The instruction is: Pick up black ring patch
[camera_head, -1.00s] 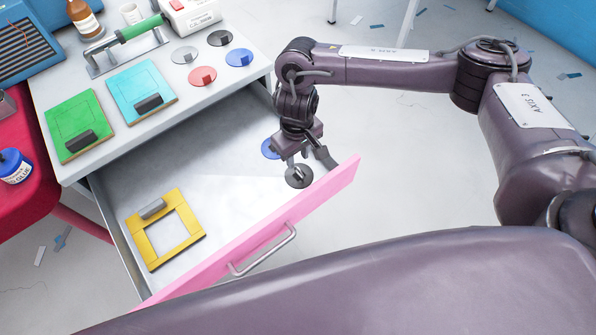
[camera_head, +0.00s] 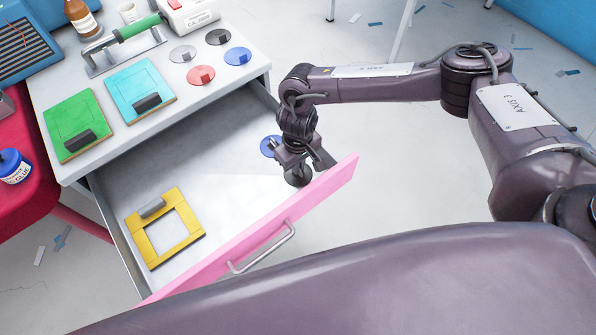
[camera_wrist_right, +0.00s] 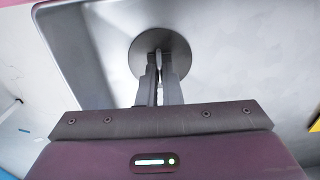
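A dark round patch (camera_wrist_right: 160,45) with a small upright tab lies in the open drawer near its pink front. In the head view only part of it (camera_head: 299,178) shows under my right gripper (camera_head: 297,164). In the right wrist view the two fingers of the right gripper (camera_wrist_right: 161,73) reach down close together on either side of the tab. I cannot tell whether they press on it. Another black round patch (camera_head: 218,37) with a tab lies on the tabletop. My left gripper is not in view.
A blue round patch (camera_head: 270,146) lies beside the gripper, and a yellow square frame (camera_head: 188,248) lies at the drawer's left. The pink drawer front (camera_head: 325,192) rises close to the gripper. Grey, red and blue patches and two boards lie on the tabletop (camera_head: 110,150).

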